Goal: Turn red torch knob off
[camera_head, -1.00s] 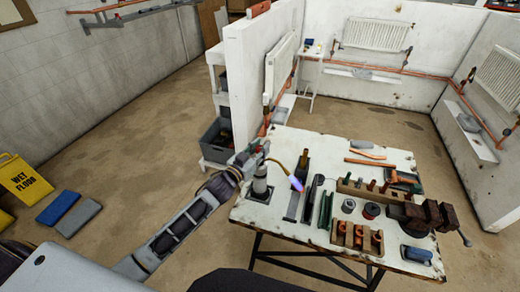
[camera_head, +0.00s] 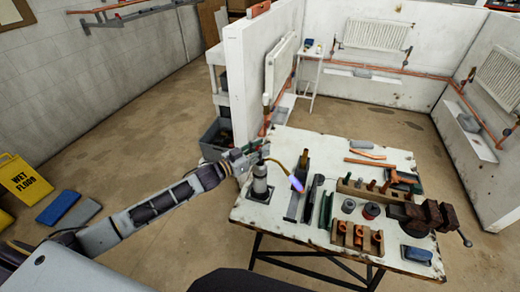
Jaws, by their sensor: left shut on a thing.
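The torch stands upright at the left end of the workbench, with a grey canister (camera_head: 260,184) on a dark base. Its thin brass neck (camera_head: 280,163) bends to the right and down, and a blue-violet flame (camera_head: 296,183) shows at its tip. My left gripper (camera_head: 253,153) is at the torch head on top of the canister, coming in from the left, and is shut on the torch's knob. The red knob itself is mostly hidden by the fingers. My right gripper is out of view.
The worn white workbench (camera_head: 285,230) holds several tools, a wooden fittings block (camera_head: 358,238) and a vise (camera_head: 430,215) on the right. A grey crate (camera_head: 216,138) stands on the floor behind my left arm. A yellow wet-floor sign (camera_head: 24,178) stands at far left.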

